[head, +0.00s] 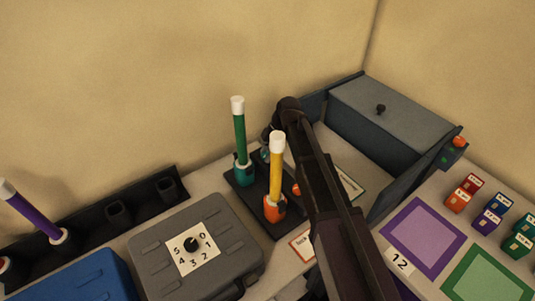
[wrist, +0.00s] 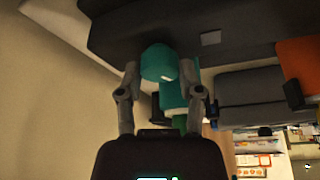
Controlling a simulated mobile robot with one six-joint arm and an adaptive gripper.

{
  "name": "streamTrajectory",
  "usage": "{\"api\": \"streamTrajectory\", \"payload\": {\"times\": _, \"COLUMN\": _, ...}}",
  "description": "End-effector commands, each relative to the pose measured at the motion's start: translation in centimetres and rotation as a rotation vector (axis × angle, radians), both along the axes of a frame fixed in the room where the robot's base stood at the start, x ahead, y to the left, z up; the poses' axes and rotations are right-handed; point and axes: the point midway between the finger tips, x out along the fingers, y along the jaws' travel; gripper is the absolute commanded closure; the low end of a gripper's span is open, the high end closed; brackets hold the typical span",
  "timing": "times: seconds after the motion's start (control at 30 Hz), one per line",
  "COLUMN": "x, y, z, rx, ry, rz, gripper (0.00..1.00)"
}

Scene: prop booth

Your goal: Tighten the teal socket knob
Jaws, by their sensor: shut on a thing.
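The teal socket (head: 243,172) holds an upright green tube (head: 239,137) with a white cap. It stands on a dark base. Its round teal knob (wrist: 158,61) shows between my fingers in the wrist view, with the teal socket body (wrist: 176,95) behind it. My gripper (wrist: 160,70) is shut on the teal knob, one finger on each side. In the head view my gripper (head: 267,146) reaches the right side of the teal socket, and the knob is mostly hidden there. The orange socket (head: 274,208), with an orange knob (head: 297,189), holds a yellow tube (head: 277,168) close by.
A grey case with a numbered dial (head: 191,245) stands at front left, beside a blue case (head: 80,280). A dark rack (head: 90,219) holds a purple tube (head: 32,214). A grey lidded box (head: 390,115) stands behind my arm. Purple (head: 422,236) and green mats lie right.

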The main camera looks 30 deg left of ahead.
Motion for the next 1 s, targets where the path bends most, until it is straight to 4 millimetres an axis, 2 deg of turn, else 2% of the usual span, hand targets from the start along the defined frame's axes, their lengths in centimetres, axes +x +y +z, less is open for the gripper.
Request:
{"api": "streamTrajectory", "payload": {"times": 0.03, "x": -0.49, "y": -0.34, "z": -0.08, "rx": -0.005, "ry": 0.005, "rz": -0.037, "gripper": 1.00}}
{"api": "streamTrajectory", "payload": {"times": 0.6, "x": -0.71, "y": -0.45, "z": -0.10, "rx": -0.006, "ry": 0.006, "rz": -0.574, "gripper": 1.00}}
{"api": "streamTrajectory", "payload": {"times": 1.0, "x": -0.72, "y": -0.37, "z": -0.11, "rx": -0.006, "ry": 0.006, "rz": -0.839, "gripper": 1.00}}
